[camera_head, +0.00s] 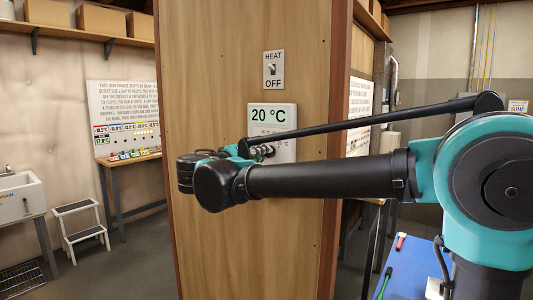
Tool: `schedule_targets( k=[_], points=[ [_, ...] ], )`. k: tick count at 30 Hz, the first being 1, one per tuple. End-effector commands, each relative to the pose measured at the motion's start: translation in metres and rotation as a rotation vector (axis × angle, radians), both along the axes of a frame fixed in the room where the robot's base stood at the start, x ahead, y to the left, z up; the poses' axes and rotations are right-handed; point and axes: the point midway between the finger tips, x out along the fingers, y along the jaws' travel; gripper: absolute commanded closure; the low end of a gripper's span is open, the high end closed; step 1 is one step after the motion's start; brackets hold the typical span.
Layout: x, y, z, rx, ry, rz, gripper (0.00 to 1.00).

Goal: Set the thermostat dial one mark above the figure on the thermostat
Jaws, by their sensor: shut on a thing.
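The white thermostat (285,110) is fixed to the wooden wall panel, and its display reads "20 °C". Below the display are small dark markings, too small to read fully. My gripper (264,152) reaches the lower part of the thermostat and is shut on the dial there. The dial itself is mostly hidden by the gripper and arm, so I cannot tell which mark it points to.
A HEAT/OFF switch plate (273,70) is above the thermostat. A lettered board (124,105) hangs at left, above a bench (137,159) with small coloured items. A step stool (80,228) and sink (22,196) stand further left. A blue surface (410,268) with tools lies lower right.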

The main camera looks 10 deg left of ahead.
Motion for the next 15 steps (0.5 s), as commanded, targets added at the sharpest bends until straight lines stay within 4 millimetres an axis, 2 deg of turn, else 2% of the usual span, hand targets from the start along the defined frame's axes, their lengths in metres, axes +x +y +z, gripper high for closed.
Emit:
schedule_targets(
  k=[9, 15],
  points=[
    [-0.0001, 0.0002, -0.0005, 0.299, -0.123, 0.001, 1.0],
    [-0.0002, 0.0003, -0.0005, 0.33, -0.136, 0.001, 1.0]
  ],
)
